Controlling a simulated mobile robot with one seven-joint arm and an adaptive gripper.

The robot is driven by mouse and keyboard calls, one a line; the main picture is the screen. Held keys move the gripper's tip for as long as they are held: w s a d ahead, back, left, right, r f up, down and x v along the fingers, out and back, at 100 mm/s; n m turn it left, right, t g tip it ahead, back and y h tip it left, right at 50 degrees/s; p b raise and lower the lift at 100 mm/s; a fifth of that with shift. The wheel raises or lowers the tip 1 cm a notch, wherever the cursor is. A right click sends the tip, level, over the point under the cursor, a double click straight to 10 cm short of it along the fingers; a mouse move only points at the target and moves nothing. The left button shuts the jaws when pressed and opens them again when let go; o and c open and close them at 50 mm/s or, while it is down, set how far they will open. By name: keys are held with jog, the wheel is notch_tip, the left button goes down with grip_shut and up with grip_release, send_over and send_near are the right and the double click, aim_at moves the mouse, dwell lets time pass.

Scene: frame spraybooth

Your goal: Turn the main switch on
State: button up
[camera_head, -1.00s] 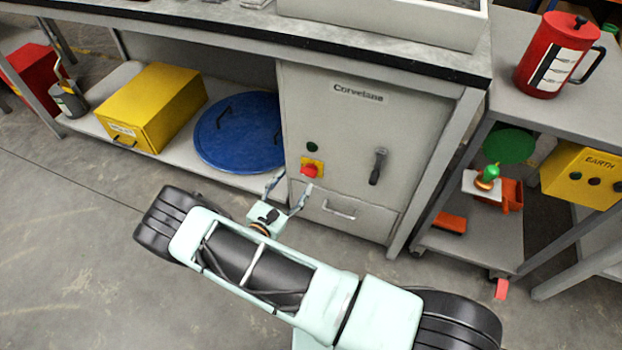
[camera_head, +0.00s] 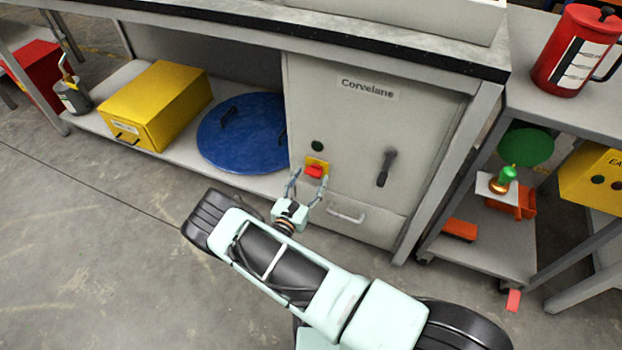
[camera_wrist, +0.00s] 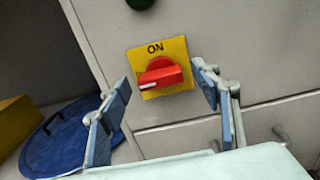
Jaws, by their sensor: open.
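The main switch is a red rotary knob (camera_head: 314,171) on a yellow plate (camera_head: 322,163) on the front of a grey cabinet (camera_head: 345,130) labelled "Corvelane". In the wrist view the red knob (camera_wrist: 160,75) has a bar handle lying nearly level, tilted slightly, and the yellow plate (camera_wrist: 178,49) reads "ON" above it. My gripper (camera_head: 308,182) is open in front of the knob. In the wrist view the gripper's fingers (camera_wrist: 162,90) stand to the left and right of the knob, apart from it. Whether the fingertips reach the plate I cannot tell.
A dark green round button (camera_head: 317,146) sits above the switch. A dark lever handle (camera_head: 386,168) is to its right and a drawer handle (camera_head: 346,215) below. A blue round lid (camera_head: 240,135) and a yellow box (camera_head: 160,105) lie on the shelf at left.

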jog(key=shift+w+d, duration=0.15)
jog(key=shift+w, duration=0.3)
jog(key=c, duration=1.2)
jog(key=shift+o, duration=0.2)
